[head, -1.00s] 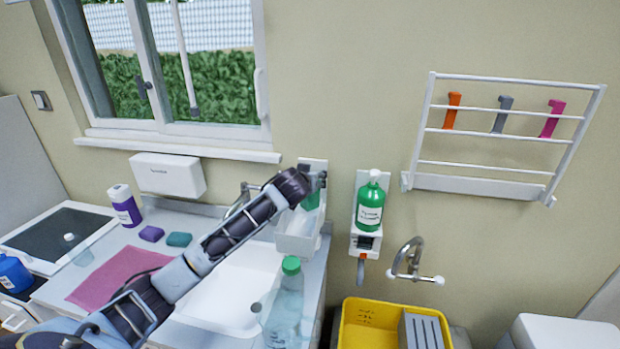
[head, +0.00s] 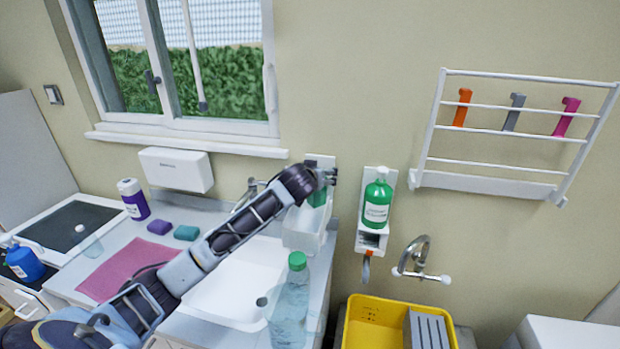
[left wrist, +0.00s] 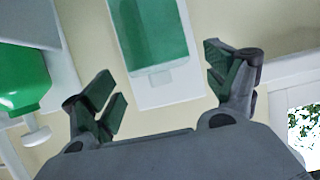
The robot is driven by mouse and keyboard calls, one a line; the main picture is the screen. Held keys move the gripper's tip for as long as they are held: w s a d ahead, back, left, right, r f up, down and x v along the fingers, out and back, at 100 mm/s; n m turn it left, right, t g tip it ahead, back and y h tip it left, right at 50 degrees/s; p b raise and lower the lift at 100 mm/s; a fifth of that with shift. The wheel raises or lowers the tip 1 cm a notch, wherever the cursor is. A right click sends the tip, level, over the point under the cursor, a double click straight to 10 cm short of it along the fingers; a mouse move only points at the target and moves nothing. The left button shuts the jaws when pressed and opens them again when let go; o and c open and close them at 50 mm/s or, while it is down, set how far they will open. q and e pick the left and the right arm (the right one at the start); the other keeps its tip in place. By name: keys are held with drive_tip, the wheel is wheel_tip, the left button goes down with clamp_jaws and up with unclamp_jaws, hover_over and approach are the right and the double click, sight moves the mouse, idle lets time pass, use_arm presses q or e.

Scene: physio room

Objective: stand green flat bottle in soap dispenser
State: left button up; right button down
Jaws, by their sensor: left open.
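The green flat bottle (head: 317,195) is in the white soap dispenser (head: 301,238) on the wall, partly hidden by my left gripper (head: 328,177) and forearm. In the left wrist view the green bottle (left wrist: 155,35) shows flat and lined up with the white dispenser (left wrist: 178,90) around it. My left gripper (left wrist: 162,82) is open, with one finger on each side of the bottle and visible gaps between. The bottle's top and its seating are hidden. My right gripper is not in view.
A round green bottle (head: 377,205) stands in a second wall dispenser (head: 372,241) to the right. A clear bottle with a green cap (head: 290,305) stands at the sink (head: 225,295). A wall tap (head: 420,265) and yellow crate (head: 372,318) are at right. A window (head: 190,70) is at left.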

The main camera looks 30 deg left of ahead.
use_arm(q)
drive_tip(key=b+v, duration=0.1)
drive_tip(key=v, duration=1)
idle(1.0)
idle(0.3)
